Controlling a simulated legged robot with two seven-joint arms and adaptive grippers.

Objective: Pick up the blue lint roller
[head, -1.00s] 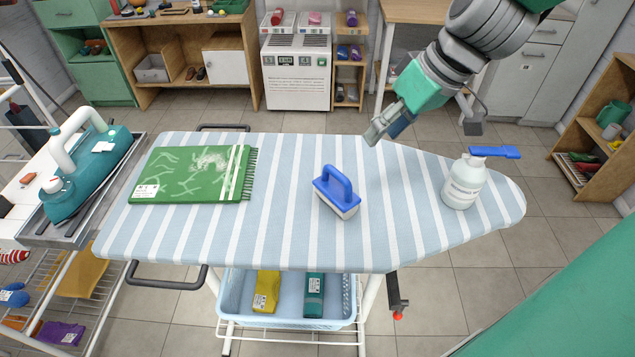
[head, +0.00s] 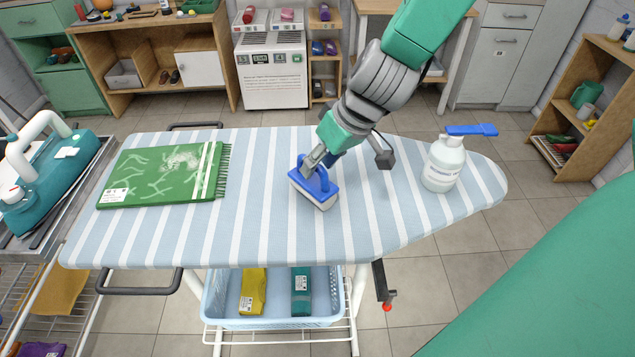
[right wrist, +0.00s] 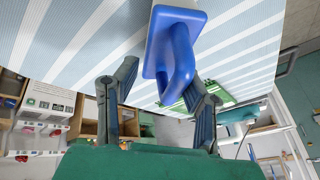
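The blue lint roller (head: 316,186), a blue block with a loop handle and a pale underside, sits on the striped ironing board (head: 260,225). My right gripper (head: 313,166) is at its handle, coming from above and behind. In the right wrist view, the blue lint roller (right wrist: 172,50) shows its handle between the two spread fingers of my right gripper (right wrist: 163,78), closer to the right finger. The fingers are open; whether one touches the handle I cannot tell. My left gripper is not in view.
A green folded cloth (head: 165,174) lies on the board's left. A white bottle (head: 443,165) with a blue top stands on its right. A teal iron (head: 45,175) stands at the far left. A blue basket (head: 272,322) is below. The board's front middle is clear.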

